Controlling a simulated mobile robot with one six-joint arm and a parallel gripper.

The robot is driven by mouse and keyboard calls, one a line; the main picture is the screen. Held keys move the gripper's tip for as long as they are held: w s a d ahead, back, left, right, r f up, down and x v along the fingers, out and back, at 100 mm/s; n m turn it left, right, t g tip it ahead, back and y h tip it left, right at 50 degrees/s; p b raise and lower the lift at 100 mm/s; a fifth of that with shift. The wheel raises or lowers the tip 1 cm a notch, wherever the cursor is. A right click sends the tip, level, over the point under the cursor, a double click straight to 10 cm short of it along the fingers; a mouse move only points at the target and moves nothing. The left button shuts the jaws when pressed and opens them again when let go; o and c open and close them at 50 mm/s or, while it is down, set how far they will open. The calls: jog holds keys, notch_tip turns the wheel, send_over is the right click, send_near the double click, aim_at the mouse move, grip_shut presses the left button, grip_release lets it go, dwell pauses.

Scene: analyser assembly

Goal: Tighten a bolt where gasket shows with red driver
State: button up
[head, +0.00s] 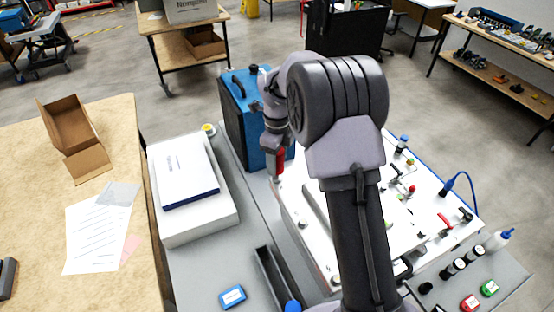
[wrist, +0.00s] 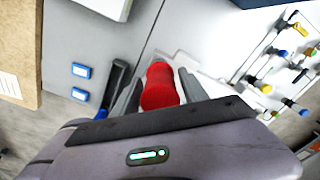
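My gripper (head: 277,145) is up above the far left edge of the white analyser panel (head: 312,232). It is shut on the red driver (head: 280,162), whose red handle also shows between the two fingers in the wrist view (wrist: 160,88). The driver's tip is hidden in the wrist view and too small to make out in the head view. Several small fittings with coloured parts stand on the panel's right side in the head view and at the right in the wrist view (wrist: 290,80). I cannot make out a gasket or tell which bolt has one; my arm covers the panel's middle.
A blue case (head: 236,115) stands behind the gripper. A white box with a booklet (head: 188,180) lies on the grey bench to the left, near a dark narrow tray (head: 270,280) and a blue box (head: 232,296). A blue cable (head: 472,185) loops at the panel's right.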

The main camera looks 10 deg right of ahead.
jog(key=n, duration=0.2)
jog(key=n+p, duration=0.1)
jog(key=n, duration=0.1)
jog(key=n+p, duration=0.1)
jog(key=n, duration=0.1)
jog(key=shift+r, duration=0.25)
jog(key=n+p, duration=0.1)
jog(key=n, duration=0.2)
jog(key=n+p, duration=0.2)
jog(key=n, duration=0.4)
jog(key=n+p, duration=0.1)
jog(key=n, duration=0.5)
jog(key=shift+p, duration=0.3)
jog(key=n, duration=0.3)
jog(key=shift+f, duration=0.25)
grip_shut()
